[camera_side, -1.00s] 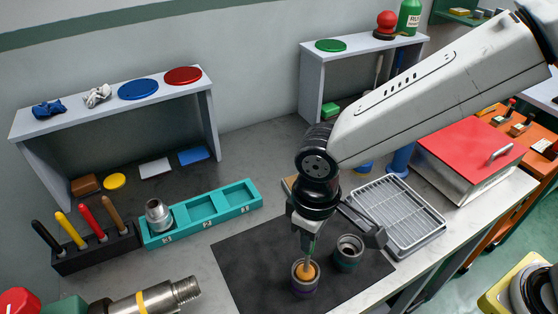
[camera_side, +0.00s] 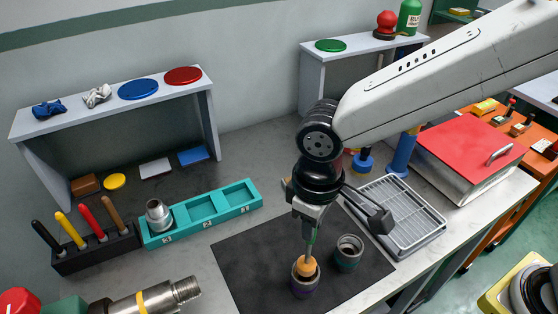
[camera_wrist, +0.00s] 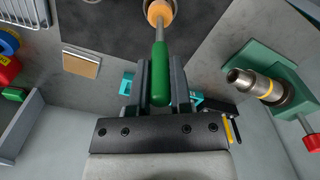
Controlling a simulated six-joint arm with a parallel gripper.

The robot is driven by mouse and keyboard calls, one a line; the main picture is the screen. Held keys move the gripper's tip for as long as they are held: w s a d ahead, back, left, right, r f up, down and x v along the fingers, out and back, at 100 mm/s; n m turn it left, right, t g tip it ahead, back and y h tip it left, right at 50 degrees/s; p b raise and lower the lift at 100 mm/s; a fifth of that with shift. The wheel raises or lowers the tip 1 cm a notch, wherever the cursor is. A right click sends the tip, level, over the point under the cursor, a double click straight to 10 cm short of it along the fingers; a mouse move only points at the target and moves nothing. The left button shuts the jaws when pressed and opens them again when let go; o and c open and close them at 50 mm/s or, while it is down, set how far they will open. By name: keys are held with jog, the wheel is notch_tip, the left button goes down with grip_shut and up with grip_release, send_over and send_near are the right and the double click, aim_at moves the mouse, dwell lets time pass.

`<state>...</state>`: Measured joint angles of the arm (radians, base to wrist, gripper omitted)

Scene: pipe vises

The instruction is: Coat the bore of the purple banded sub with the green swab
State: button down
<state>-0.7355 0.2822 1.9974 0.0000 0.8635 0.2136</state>
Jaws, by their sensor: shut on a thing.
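My gripper (camera_wrist: 160,85) is shut on the green handle of the swab (camera_wrist: 160,70), whose thin shaft leads to an orange head. In the side view the swab (camera_side: 308,246) points down, and its orange head is at the mouth of the purple banded sub (camera_side: 306,285), partly inside it. The sub stands upright on the black mat. In the wrist view the orange head shows at the top edge, in front of the sub's rim. How deep the head sits in the bore is hidden.
A second sub with a teal band (camera_side: 348,254) stands close to the right on the black mat (camera_side: 245,262). A wire rack (camera_side: 425,240) lies further right. A teal tray (camera_side: 203,222) holding a metal fitting (camera_side: 157,215) and a black marker holder (camera_side: 95,254) stand left. A vise-held pipe is front left.

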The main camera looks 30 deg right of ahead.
jog(key=shift+r, duration=1.65)
jog(key=shift+r, duration=3.9)
jog(key=shift+w+d, duration=0.1)
jog(key=w+d+f+m, duration=0.2)
jog(key=w+d+f, duration=0.2)
jog(key=d, duration=0.4)
jog(key=w+d+f+m, duration=0.2)
jog(key=w+d+f, duration=0.2)
jog(key=d, duration=0.5)
jog(key=w+d+f+m, duration=0.2)
jog(key=w+d+f, duration=0.3)
jog(key=d, duration=0.4)
jog(key=shift+w+d, duration=0.2)
jog(key=shift+w, duration=0.2)
jog(key=shift+a, duration=0.15)
